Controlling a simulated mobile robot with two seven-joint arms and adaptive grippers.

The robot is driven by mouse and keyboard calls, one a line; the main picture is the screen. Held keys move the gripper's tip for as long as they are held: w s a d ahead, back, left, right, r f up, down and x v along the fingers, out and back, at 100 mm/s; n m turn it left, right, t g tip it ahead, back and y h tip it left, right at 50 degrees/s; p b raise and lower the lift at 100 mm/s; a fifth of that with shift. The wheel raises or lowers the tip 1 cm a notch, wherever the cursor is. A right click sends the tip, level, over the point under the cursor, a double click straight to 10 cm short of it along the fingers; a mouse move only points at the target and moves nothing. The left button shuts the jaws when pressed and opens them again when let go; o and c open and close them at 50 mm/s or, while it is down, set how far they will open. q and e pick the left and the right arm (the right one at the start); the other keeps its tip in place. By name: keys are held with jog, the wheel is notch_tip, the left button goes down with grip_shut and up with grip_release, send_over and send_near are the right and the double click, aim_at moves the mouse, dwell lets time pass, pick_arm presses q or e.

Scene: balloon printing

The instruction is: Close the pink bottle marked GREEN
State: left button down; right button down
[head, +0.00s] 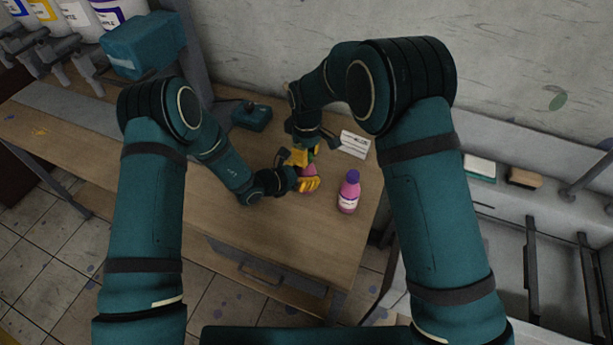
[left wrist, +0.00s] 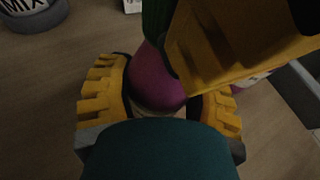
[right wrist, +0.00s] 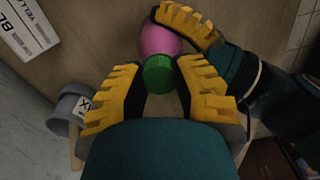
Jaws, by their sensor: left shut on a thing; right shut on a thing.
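A pink bottle (head: 309,170) is between my two grippers over the table, partly hidden by yellow fingers. Its rounded pink body (left wrist: 155,85) shows in the left wrist view. My left gripper (head: 304,184) is shut on this body. A green cap (right wrist: 158,75) is at the bottle's neck end, in line with the body. My right gripper (right wrist: 160,80) is shut on the cap. I cannot tell whether the cap is fully seated. The bottle's marking is hidden. Another pink bottle (head: 348,194) with a purple cap stands upright to the right on the table.
A white printed card (head: 354,144) lies behind the grippers. A grey cup (right wrist: 68,108) shows in the right wrist view. A teal device (head: 252,116) stands at the table's back. The table's front left is clear. A wall runs behind.

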jog(key=c, duration=0.8)
grip_release()
jog(key=shift+r, duration=2.3)
jog(key=shift+o, duration=0.5)
jog(key=shift+r+n, duration=0.8)
jog(key=shift+r, duration=0.95)
jog(key=shift+f, duration=0.15)
jog(key=shift+f, duration=3.9)
